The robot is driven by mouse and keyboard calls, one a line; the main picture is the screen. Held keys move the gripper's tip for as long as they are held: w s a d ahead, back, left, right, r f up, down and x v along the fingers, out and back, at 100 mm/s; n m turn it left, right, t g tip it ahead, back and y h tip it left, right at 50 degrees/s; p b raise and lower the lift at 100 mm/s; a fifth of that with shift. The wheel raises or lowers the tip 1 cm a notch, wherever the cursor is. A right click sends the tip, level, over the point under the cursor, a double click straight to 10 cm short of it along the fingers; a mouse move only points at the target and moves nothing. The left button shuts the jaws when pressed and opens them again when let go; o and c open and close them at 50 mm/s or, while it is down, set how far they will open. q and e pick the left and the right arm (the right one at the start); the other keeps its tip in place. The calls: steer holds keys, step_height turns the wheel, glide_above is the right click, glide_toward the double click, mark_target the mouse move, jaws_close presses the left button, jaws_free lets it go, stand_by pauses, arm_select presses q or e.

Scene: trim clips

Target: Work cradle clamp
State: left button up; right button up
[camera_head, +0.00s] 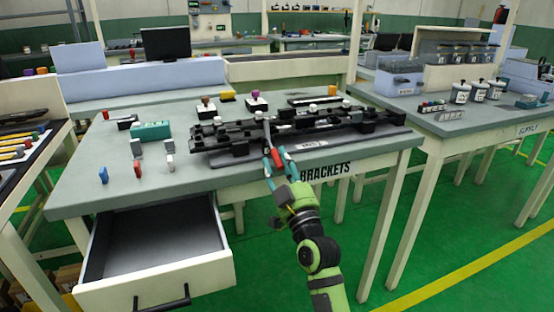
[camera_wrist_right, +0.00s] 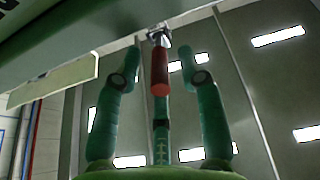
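The black cradle fixture (camera_head: 235,147) lies on a plate along the front edge of the grey workbench. A clamp with a red handle (camera_head: 279,156) projects from its front side, above the "BRACKETS" label. My right gripper (camera_head: 271,158) reaches up from below in front of the bench, its teal fingers beside the handle. In the right wrist view, the red handle (camera_wrist_right: 160,75) hangs between the two green fingers (camera_wrist_right: 159,54), with a gap on each side. The gripper is open and not closed on it. My left gripper is not in view.
An open empty drawer (camera_head: 160,240) juts out at the left front of the bench (camera_head: 80,195). Small blue, red and white pieces and a green box (camera_head: 151,131) stand left of the fixture. A supply table (camera_head: 490,121) stands right. The green floor in front is clear.

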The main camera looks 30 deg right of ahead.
steer(key=shift+x, duration=0.75)
jaws_close()
